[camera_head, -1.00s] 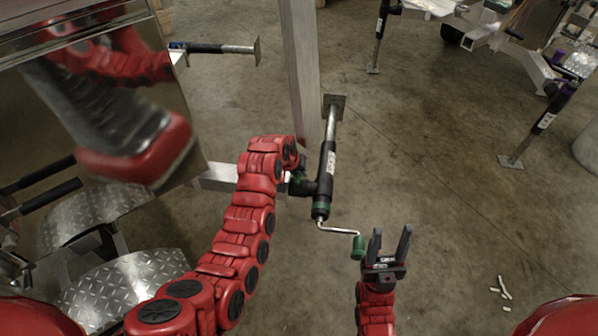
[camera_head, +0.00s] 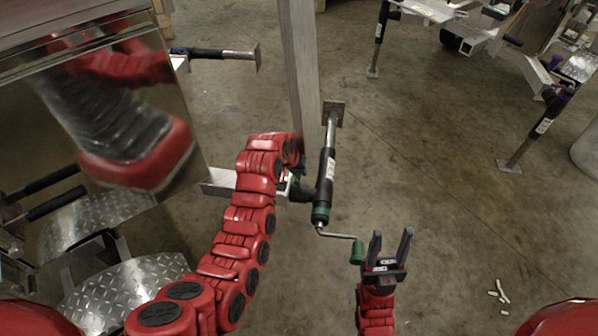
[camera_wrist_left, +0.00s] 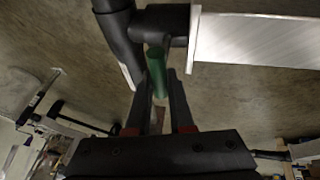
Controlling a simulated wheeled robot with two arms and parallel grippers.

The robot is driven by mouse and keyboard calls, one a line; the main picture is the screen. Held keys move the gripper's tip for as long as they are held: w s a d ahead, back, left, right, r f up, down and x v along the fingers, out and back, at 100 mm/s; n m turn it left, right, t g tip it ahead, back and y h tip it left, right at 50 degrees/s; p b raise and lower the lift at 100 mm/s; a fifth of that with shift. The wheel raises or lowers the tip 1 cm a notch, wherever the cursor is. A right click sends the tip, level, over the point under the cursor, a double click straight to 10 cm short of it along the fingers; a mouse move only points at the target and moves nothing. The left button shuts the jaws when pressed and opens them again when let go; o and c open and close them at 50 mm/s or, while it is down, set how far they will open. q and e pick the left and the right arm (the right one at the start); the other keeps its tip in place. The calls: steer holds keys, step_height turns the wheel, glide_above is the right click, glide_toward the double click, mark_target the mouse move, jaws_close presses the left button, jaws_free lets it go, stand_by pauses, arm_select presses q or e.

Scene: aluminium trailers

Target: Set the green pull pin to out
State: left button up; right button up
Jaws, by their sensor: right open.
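The green pull pin (camera_wrist_left: 157,72) shows in the left wrist view as a green cylinder beside the black jack pivot (camera_wrist_left: 163,22). My left gripper (camera_wrist_left: 160,88) has its narrow fingers on both sides of the pin, and the pin fills the gap at the fingertips. In the head view my left arm and the jack bracket hide most of the pin; a bit of green (camera_head: 297,178) shows at the end of the arm. My right gripper (camera_head: 390,245) is open and empty, beside the green crank handle (camera_head: 357,252).
The black and silver jack (camera_head: 326,170) hangs tilted by the aluminium post (camera_head: 300,70), its crank pointing toward me. A shiny metal box (camera_head: 110,120) and tread-plate fenders (camera_head: 130,290) stand at the left. Open concrete floor lies at the right, with small white pieces (camera_head: 500,290).

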arm_select(q)
steer(key=o, duration=0.5)
steer(key=shift+r, duration=0.1)
steer(key=shift+c, duration=0.2)
steer(key=shift+r, duration=0.1)
steer(key=p+v, duration=0.9)
steer(key=v, duration=0.8)
steer(key=shift+s+p, duration=0.15)
steer(key=shift+p, duration=0.2)
